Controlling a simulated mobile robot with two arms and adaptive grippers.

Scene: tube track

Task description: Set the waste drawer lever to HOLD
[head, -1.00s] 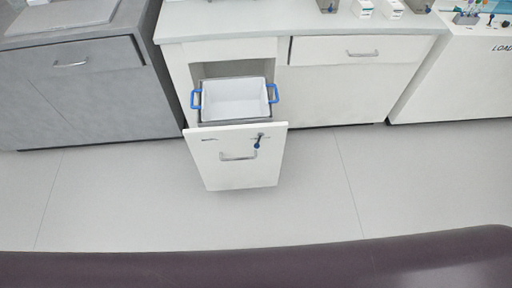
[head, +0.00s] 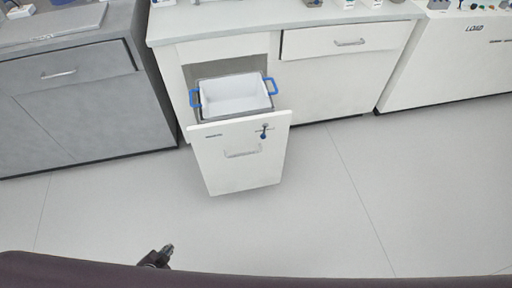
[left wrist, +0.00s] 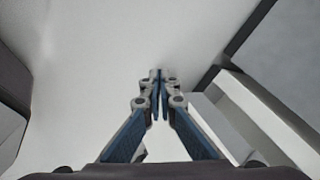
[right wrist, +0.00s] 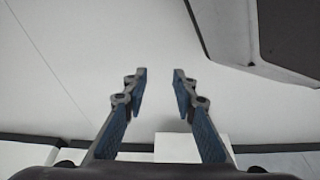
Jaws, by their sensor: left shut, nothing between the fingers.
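The waste drawer (head: 240,175) stands pulled out of the white cabinet, with a bar handle (head: 243,151) on its front. A small lever with a blue knob (head: 264,134) is at the upper right of the drawer front, knob pointing down. Small dark-blue lettering (head: 214,135) is at the upper left, too small to read. My left gripper (head: 168,248) is low in the head view, in front of and apart from the drawer. In the left wrist view the left gripper (left wrist: 158,76) is shut and empty. In the right wrist view the right gripper (right wrist: 160,75) is open and empty.
A white bin with blue handles (head: 235,94) sits in the open drawer. A grey cabinet (head: 80,100) stands to the left, and a white unit marked LOAD (head: 450,65) to the right. The floor (head: 300,220) before the drawer is clear.

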